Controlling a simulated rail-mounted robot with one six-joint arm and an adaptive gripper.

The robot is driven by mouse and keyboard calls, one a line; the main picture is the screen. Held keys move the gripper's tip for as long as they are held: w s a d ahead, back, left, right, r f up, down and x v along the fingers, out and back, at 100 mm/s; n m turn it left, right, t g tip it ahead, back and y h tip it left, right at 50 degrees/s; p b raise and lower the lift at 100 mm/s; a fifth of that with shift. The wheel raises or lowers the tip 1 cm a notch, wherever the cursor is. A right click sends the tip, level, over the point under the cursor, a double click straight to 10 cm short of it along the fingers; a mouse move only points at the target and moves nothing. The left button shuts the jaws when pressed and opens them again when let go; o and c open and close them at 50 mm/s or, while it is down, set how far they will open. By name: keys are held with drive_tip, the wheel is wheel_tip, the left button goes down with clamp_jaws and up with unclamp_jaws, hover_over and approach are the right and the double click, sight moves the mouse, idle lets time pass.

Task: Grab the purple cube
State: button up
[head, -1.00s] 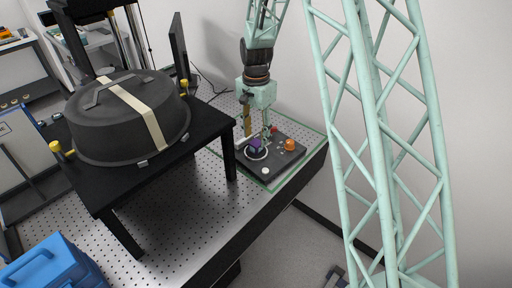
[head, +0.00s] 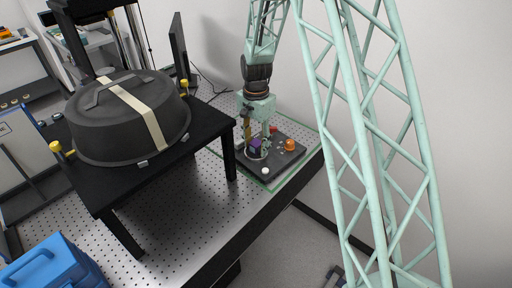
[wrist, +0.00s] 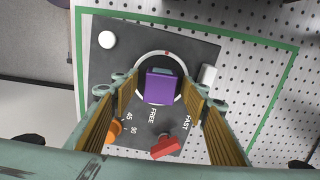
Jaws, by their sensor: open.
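The purple cube (wrist: 161,87) sits inside a pale ring on a dark control panel (wrist: 115,70) in the wrist view. It also shows as a small purple block (head: 255,145) in the head view. My gripper (wrist: 157,90) is open, with one finger on each side of the cube in the wrist view. I see gaps between the fingers and the cube there. In the head view my gripper (head: 257,143) is low over the panel at the cube; whether it touches is too small to tell.
The panel carries a white knob (wrist: 107,39), an orange knob (wrist: 114,131), a red switch (wrist: 165,147) and a white block (wrist: 207,76). A green outline surrounds it on the perforated table. A black stand with a large dark domed cover (head: 115,125) stands left.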

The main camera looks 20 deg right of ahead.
sight(256, 142)
drive_tip(key=shift+c, duration=0.3)
drive_tip(key=c, duration=0.9)
drive_tip(key=shift+r, duration=0.2)
drive_tip(key=shift+r, duration=1.5)
drive_tip(key=s, duration=0.5)
drive_tip(key=s+r+b, duration=0.1)
drive_tip(key=s, duration=0.4)
drive_tip(key=s+a, duration=0.1)
drive_tip(key=s, duration=0.5)
drive_tip(key=shift+r, duration=0.3)
